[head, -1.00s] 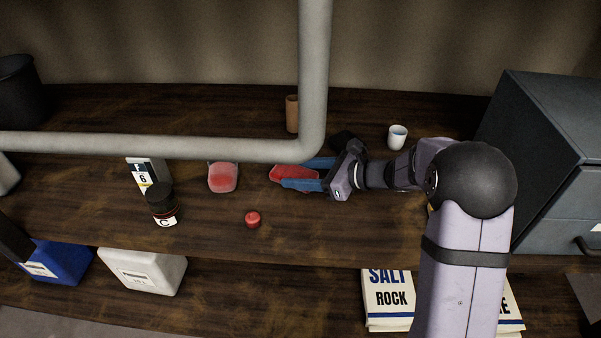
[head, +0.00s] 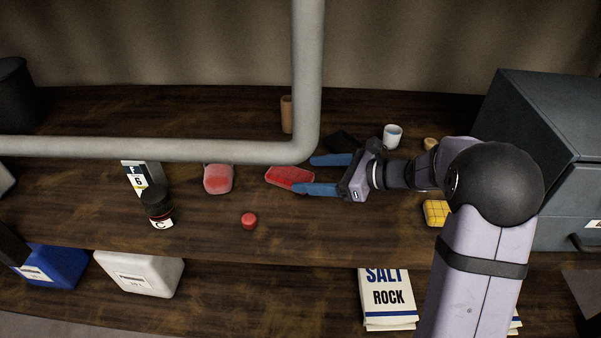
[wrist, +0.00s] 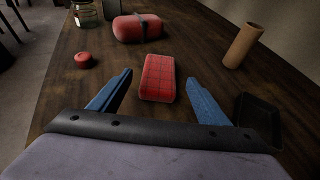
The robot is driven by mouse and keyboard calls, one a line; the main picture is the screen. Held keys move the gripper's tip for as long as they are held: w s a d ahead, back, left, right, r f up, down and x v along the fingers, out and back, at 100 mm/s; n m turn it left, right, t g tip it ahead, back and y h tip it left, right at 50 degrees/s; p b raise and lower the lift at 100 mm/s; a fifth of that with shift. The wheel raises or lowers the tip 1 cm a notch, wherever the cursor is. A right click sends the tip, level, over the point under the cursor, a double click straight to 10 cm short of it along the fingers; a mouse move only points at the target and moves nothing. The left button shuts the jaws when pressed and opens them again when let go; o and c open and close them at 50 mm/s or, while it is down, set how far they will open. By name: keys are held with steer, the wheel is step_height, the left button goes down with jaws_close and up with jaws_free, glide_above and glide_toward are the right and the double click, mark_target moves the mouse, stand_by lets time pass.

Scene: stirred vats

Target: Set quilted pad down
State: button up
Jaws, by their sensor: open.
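A red quilted pad (head: 289,177) lies flat on the dark wooden bench, left of my gripper in the head view. In the wrist view the same pad (wrist: 158,77) shows its grid of stitched lines. My gripper (head: 304,174) is open, its two blue fingers apart and pointing left in the head view. In the wrist view my gripper (wrist: 160,80) has a finger on either side of the near part of the pad, with a visible gap on each side. The fingers hold nothing.
A red rounded case (head: 218,179) and a red cap (head: 249,220) lie to the left. A brown tube (head: 287,114), a black tray (wrist: 259,115) and a white cup (head: 392,136) stand behind. A yellow gridded block (head: 436,213) sits near my arm. A grey pipe (head: 306,80) crosses in front.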

steer(key=v, duration=0.7)
steer(key=shift+a, duration=0.1)
steer(key=s+a+n+g+h+p, duration=0.1)
steer(key=s+n, duration=0.1)
steer(key=s, duration=0.1)
steer(key=s+a+n+g+p, duration=0.1)
steer(key=s+n, duration=0.1)
steer(key=s, duration=0.2)
steer(key=s+a+f+n+g+h+p, duration=0.1)
steer(key=s+n, duration=0.1)
steer(key=s, duration=0.2)
steer(key=shift+s+n+g+h+p, duration=0.1)
steer(key=shift+n+g+h+p, duration=0.2)
steer(key=shift+n+p, duration=0.1)
steer(key=s+d+f+n+g+h+p, duration=0.1)
steer(key=s+d+f+n+h, duration=0.1)
steer(key=s+d+n+h, duration=0.3)
steer(key=s+f+n+g+h, duration=0.1)
steer(key=s+f+n+g, duration=0.2)
steer(key=s, duration=0.4)
steer(key=d+f+n+t+h+b, duration=0.2)
steer(key=d+f+n+h+b, duration=0.25)
steer(key=d+f+n, duration=0.25)
step_height(320, 180, up, 20)
steer(key=p, duration=2)
steer(key=shift+s+r+n+y, duration=0.2)
steer(key=shift+s+n+y, duration=0.1)
steer(key=shift+s+y, duration=0.1)
steer(key=shift+f, duration=0.1)
